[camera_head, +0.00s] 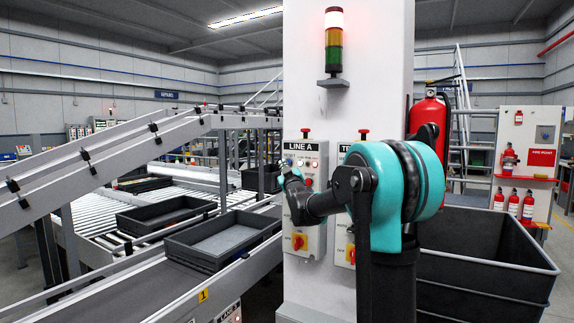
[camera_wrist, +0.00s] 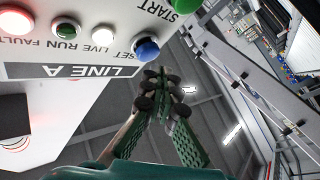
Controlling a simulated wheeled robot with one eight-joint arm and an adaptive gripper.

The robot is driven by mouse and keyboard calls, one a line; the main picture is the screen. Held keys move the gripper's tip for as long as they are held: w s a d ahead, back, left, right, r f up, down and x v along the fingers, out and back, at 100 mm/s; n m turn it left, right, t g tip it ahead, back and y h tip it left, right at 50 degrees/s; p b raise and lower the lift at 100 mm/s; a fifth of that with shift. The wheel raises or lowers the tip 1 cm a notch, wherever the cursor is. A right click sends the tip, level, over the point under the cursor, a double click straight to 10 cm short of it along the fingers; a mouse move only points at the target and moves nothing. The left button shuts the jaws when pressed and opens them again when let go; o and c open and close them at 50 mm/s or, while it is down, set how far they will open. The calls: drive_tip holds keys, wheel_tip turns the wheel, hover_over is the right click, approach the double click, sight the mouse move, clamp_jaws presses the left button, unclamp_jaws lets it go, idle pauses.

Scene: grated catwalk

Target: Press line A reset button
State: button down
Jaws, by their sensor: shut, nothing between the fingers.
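The LINE A control panel (camera_head: 316,158) is on the white column, partly covered by my arm in the head view. In the wrist view the panel (camera_wrist: 75,92) appears upside down. A round blue button (camera_wrist: 146,50) sits beside a partly visible label ending in "SET". A green button (camera_wrist: 185,5) is by START. Red (camera_wrist: 15,22), green (camera_wrist: 66,30) and white (camera_wrist: 103,36) lamps are in a row. My gripper (camera_wrist: 160,78) is shut and empty, its tips close to the blue button in the picture; I cannot tell whether they touch. In the head view my gripper (camera_head: 290,178) is at the panel.
A second panel (camera_head: 350,147) stands to the right, mostly behind my arm. A conveyor with black trays (camera_head: 222,240) runs on the left. A large dark bin (camera_head: 480,265) and a fire extinguisher (camera_head: 428,112) are on the right.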

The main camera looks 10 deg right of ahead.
drive_tip(key=shift+w, duration=0.1)
idle(0.6)
drive_tip(key=shift+w+d, duration=0.25)
drive_tip(key=shift+w+d, duration=0.5)
drive_tip(key=shift+w, duration=0.15)
idle(1.2)
drive_tip(key=shift+s+a, duration=0.75)
drive_tip(key=shift+s, duration=0.25)
drive_tip(key=s+a, duration=0.1)
drive_tip(key=s, duration=0.1)
drive_tip(key=s+a, duration=0.2)
idle(0.5)
drive_tip(key=shift+f, duration=0.1)
idle(0.5)
